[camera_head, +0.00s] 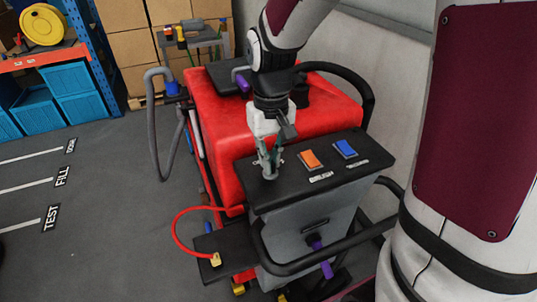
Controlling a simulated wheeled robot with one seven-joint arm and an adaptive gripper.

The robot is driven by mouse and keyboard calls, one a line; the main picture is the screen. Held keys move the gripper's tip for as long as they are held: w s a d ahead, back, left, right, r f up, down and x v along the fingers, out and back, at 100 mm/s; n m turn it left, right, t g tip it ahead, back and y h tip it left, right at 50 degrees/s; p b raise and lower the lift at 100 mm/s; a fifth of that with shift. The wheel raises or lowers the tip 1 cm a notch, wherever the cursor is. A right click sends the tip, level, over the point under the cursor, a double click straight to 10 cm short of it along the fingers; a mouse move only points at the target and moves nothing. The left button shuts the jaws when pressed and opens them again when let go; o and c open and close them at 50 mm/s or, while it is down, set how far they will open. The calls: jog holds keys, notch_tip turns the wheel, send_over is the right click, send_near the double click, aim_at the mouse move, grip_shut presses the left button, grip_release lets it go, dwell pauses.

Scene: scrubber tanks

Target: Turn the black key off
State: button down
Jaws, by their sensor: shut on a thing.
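The red scrubber (215,115) stands in the middle of the view. Its dark control panel (350,172) is on top at the near end. My gripper (269,174) points down at the left part of this panel, with its fingertips close together at the panel surface. The black key is hidden between and behind the fingers, so its angle cannot be seen. An orange switch (311,160) and a blue switch (346,149) sit on the panel to the right of my gripper.
A black handle bar (330,246) runs around the panel housing. A red cable ends in a yellow plug (215,260) at lower left. A grey hose (152,115) loops on the left. Shelving with blue bins (80,105) stands far left. Floor on the left is clear.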

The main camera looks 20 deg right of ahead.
jog(key=c, duration=1.7)
grip_release()
jog(key=shift+o, duration=0.2)
jog(key=shift+r, duration=0.1)
notch_tip(320, 180, up, 12)
jog(key=s+r+t, duration=0.2)
jog(key=s+t, duration=0.3)
jog(key=s, duration=0.9)
jog(key=shift+s+r+t, duration=0.15)
jog(key=shift+s+t, duration=0.15)
jog(key=shift+s, duration=0.1)
